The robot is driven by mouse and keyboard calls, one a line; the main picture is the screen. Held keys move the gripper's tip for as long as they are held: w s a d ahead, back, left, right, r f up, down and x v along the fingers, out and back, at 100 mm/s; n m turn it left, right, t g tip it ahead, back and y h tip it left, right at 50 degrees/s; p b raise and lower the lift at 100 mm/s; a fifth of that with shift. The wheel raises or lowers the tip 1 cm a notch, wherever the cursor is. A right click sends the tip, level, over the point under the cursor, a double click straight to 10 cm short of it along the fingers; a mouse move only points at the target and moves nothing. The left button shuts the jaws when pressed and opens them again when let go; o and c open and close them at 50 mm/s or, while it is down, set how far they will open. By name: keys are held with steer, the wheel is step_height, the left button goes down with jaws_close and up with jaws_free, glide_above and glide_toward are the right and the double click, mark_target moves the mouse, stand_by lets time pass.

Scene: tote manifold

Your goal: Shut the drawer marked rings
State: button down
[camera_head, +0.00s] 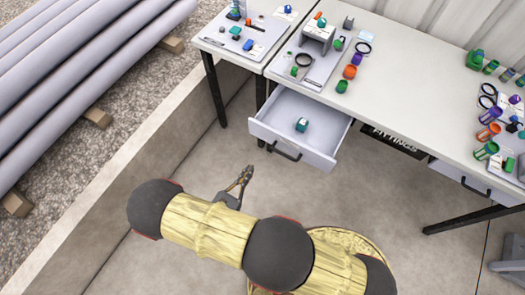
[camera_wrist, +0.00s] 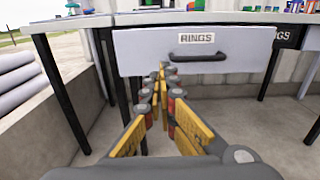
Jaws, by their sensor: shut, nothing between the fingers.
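The drawer marked rings (camera_head: 293,140) is pulled out from under the white table, and a small teal item (camera_head: 302,125) lies inside it. In the wrist view the drawer front (camera_wrist: 240,62) faces me, with the label RINGS (camera_wrist: 197,38) above a dark bar handle (camera_wrist: 197,56). The handle also shows in the head view (camera_head: 284,152). My gripper (camera_wrist: 162,70) is shut and empty, its tips overlapping the lower left part of the drawer front in the picture. In the head view my gripper (camera_head: 246,174) is below and left of the handle, apart from the drawer.
The white table (camera_head: 405,85) carries rings, fittings and trays. A FITTINGS label (camera_head: 394,142) is on its front, and another drawer (camera_head: 470,178) is at the right. Black table legs (camera_head: 214,90) stand left of the open drawer. Concrete floor in front is clear.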

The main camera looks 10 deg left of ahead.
mark_target(271, 138)
steer(key=b+x, duration=0.3)
steer(key=x, duration=1)
steer(key=shift+w+f+b, duration=0.1)
steer(key=shift+w+b, duration=0.15)
steer(key=shift+b, duration=0.1)
steer(key=shift+w+d, duration=0.1)
steer(key=shift+w, duration=0.1)
